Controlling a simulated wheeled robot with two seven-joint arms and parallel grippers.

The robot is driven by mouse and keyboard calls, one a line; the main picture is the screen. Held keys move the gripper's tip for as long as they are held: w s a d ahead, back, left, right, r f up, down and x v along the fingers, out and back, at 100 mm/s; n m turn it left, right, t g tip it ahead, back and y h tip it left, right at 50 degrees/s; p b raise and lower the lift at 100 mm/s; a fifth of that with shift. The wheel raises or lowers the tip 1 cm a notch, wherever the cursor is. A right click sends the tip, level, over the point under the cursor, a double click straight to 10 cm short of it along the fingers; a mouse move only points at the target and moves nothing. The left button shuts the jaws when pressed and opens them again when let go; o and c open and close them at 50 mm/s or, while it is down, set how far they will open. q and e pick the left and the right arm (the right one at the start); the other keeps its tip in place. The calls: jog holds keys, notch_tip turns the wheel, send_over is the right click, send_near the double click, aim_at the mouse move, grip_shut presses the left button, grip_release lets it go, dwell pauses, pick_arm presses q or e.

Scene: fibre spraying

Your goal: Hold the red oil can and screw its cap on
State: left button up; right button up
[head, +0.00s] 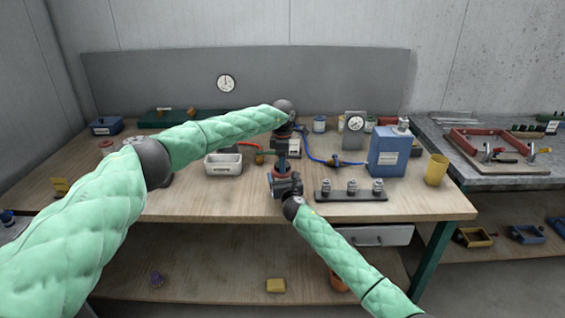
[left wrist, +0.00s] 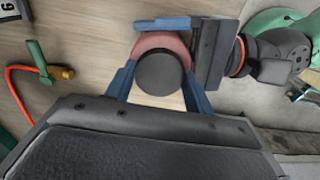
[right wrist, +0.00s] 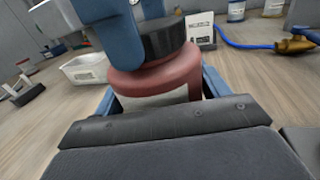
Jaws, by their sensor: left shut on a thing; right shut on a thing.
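The red oil can (right wrist: 155,75) stands upright in the right wrist view, with a pale label on its front. My right gripper (right wrist: 160,88) is shut around its body; in the head view this gripper (head: 286,184) is over the table's middle. The black cap (right wrist: 163,38) sits at the can's top, and its round face (left wrist: 159,73) shows in the left wrist view with the red shoulder around it. My left gripper (left wrist: 160,80) is shut on the cap from above; in the head view it (head: 282,150) is directly over the can. The thread is hidden, so cap tightness cannot be told.
A rack with several small metal parts (head: 351,195) is right of the grippers. A white tray (head: 223,164) is to the left. A blue canister (head: 389,152), a yellow cup (head: 436,170) and a blue hose (head: 318,158) are at the right.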

pick_arm(q)
jog(key=m, duration=0.7)
jog(key=shift+w+a, duration=0.1)
pick_arm(e)
jog(key=shift+s+a, duration=0.1)
jog(key=shift+a, duration=0.05)
pick_arm(q)
jog(key=o, duration=1.1)
jog(key=shift+o, duration=0.2)
jog(key=shift+r, duration=0.15)
notch_tip(320, 180, up, 12)
pick_arm(e)
jog(key=o, duration=2)
jog(key=shift+c, duration=0.2)
